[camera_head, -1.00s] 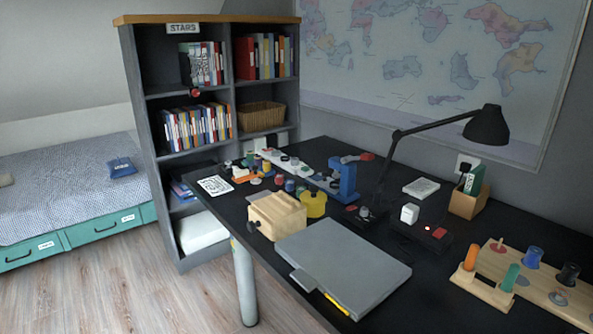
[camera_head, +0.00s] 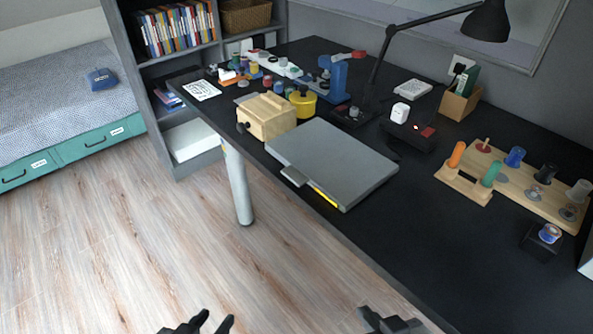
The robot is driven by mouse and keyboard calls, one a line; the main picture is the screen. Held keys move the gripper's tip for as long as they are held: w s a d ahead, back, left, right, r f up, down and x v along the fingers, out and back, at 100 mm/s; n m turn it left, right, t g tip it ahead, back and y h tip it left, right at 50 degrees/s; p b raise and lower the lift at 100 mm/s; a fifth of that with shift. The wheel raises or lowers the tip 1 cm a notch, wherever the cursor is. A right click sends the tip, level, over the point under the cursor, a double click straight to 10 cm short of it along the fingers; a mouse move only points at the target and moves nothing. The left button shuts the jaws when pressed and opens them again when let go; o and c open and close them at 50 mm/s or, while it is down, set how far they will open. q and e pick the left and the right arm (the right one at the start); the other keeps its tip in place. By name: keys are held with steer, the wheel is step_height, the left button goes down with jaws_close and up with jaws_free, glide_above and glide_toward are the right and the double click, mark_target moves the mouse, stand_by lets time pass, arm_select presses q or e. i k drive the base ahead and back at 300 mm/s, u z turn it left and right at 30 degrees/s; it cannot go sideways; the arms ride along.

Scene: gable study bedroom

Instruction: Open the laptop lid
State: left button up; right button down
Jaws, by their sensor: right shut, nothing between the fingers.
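The laptop (camera_head: 333,160) is grey and lies closed on the black desk, near its front edge. A small tab (camera_head: 293,176) and a yellow strip (camera_head: 326,197) show along its front side. My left gripper (camera_head: 218,316) is at the bottom edge of the view, partly cut off, with a gap between its fingers and nothing seen in it. My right gripper (camera_head: 385,318) is at the bottom edge, partly cut off, shut and empty. Both are well apart from the laptop, on the near side of the desk.
A wooden box (camera_head: 268,117) stands close to the laptop's left, with a yellow pot (camera_head: 303,101) behind it. A lamp (camera_head: 486,22) and a black switch box (camera_head: 408,136) stand behind. A wooden peg board (camera_head: 530,190) is at right. Bare desk lies right of the laptop.

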mark_target(318, 152)
steer(key=u, duration=1.4)
steer(key=i, duration=0.65)
steer(key=z, duration=2.45)
